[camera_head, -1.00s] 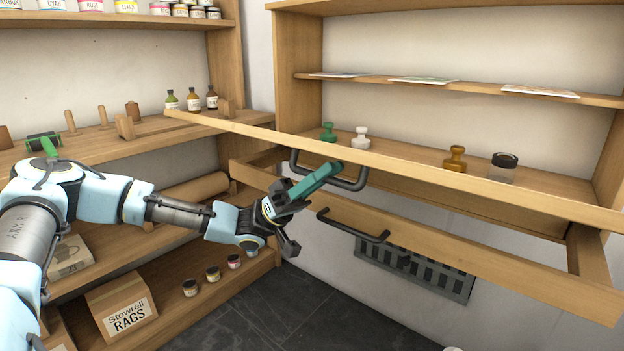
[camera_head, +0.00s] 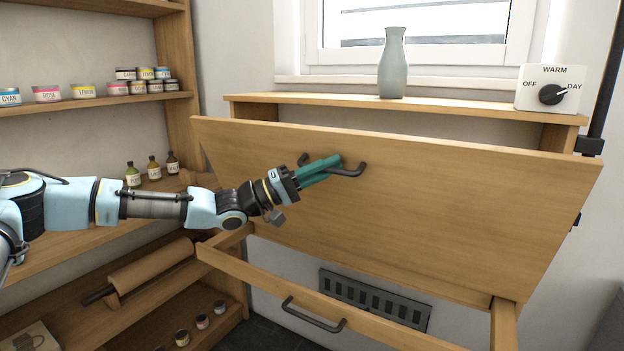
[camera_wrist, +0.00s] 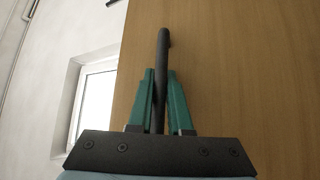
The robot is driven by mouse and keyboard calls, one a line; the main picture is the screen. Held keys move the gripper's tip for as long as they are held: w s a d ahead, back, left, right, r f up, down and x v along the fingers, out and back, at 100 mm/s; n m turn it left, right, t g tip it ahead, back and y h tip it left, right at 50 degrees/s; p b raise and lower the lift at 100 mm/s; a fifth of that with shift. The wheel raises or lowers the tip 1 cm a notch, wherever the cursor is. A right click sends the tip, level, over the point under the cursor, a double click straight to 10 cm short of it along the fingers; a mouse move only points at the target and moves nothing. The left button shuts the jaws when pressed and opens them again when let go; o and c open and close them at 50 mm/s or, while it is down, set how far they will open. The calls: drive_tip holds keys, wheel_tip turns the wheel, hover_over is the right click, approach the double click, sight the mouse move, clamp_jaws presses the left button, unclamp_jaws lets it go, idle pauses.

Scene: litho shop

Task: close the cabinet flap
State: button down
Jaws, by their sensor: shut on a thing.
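The cabinet flap (camera_head: 430,205) is a wide wooden panel. In the head view it stands steeply tilted, its top edge leaning out from the cabinet (camera_head: 270,110), and it hides the shelves behind it. A dark bar handle (camera_head: 350,171) sits on its outer face. My gripper (camera_head: 335,165) has green fingers and is shut on this handle. In the wrist view the handle (camera_wrist: 163,60) runs between the two green fingers (camera_wrist: 160,100), with the flap's wooden face (camera_wrist: 240,80) behind.
A grey vase (camera_head: 394,65) and a white dial box (camera_head: 551,89) stand on the cabinet top. Shelves with jars and bottles (camera_head: 153,168) are at left. A grey vent (camera_head: 375,300) is on the wall.

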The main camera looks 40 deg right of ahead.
sight(295, 148)
drive_tip(key=w+d+r+n+t+p, duration=0.1)
drive_tip(key=d+r+n, duration=0.1)
drive_tip(key=d, duration=0.3)
drive_tip(key=w+d+r+n+t+y+p, duration=0.1)
drive_tip(key=w+d+r+n+t, duration=0.1)
drive_tip(key=d, duration=0.4)
drive_tip(key=shift+w+d+p, duration=0.15)
drive_tip(key=shift+p, duration=0.2)
drive_tip(key=c, duration=0.9)
unclamp_jaws()
drive_tip(key=shift+y, duration=0.3)
drive_tip(key=shift+o, duration=0.3)
drive_tip(key=shift+f, duration=0.1)
drive_tip(key=b+v, duration=0.4)
drive_tip(key=v, duration=0.6)
drive_tip(key=shift+w+a, duration=0.1)
drive_tip(key=shift+a, duration=0.3)
